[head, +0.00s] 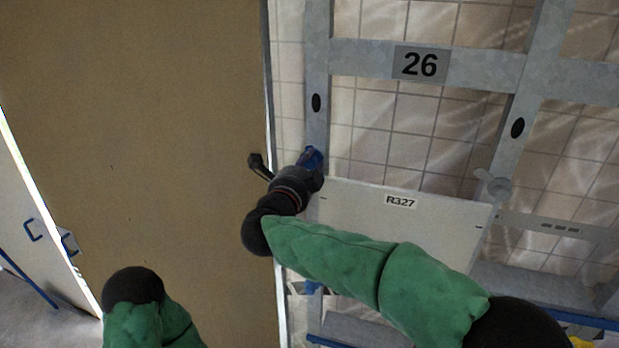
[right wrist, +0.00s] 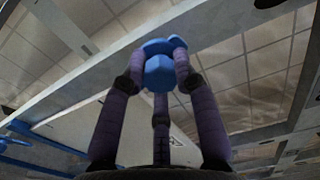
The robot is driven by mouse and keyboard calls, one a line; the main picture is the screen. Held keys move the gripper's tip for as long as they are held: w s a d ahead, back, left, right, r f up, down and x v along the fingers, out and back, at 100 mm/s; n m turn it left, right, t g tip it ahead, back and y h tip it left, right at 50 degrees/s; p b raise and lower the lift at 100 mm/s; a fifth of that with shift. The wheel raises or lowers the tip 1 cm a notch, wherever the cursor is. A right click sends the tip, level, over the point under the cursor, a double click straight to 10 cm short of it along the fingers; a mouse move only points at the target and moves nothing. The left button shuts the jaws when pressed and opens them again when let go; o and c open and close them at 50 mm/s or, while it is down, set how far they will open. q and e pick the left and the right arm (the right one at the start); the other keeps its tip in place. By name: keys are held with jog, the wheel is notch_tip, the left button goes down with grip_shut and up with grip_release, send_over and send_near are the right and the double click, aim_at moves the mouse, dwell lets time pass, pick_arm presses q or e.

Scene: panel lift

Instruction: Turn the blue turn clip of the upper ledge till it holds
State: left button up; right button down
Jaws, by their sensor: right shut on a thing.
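The blue turn clip (head: 311,157) sits on the left upright of the metal frame, at the top left corner of a white panel (head: 420,222) labelled R327. My right gripper (head: 312,168) is at the clip and hides part of it. In the right wrist view the fingers of my right gripper (right wrist: 162,66) are closed around the rounded blue clip (right wrist: 158,76). How far the clip is turned over the panel edge cannot be told. My left gripper is out of the head view; only part of my left arm shows at the lower left.
A grey clip (head: 494,186) is at the panel's top right corner. A metal crossbar (head: 360,60) marked 26 runs above, with a tiled wall behind. A large brown board (head: 150,120) with a dark handle (head: 260,165) stands close left of my right gripper.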

jog(key=m+b, duration=0.3)
jog(key=shift+a+f, duration=0.15)
jog(key=shift+f, duration=0.25)
jog(key=shift+r+m+b, duration=0.15)
jog(key=shift+m+b, duration=0.25)
jog(key=shift+m, duration=0.1)
jog(key=shift+r, duration=0.1)
jog(key=c, duration=1)
grip_release()
jog(key=shift+o, duration=0.2)
jog(key=shift+a, duration=0.1)
jog(key=shift+r, duration=0.1)
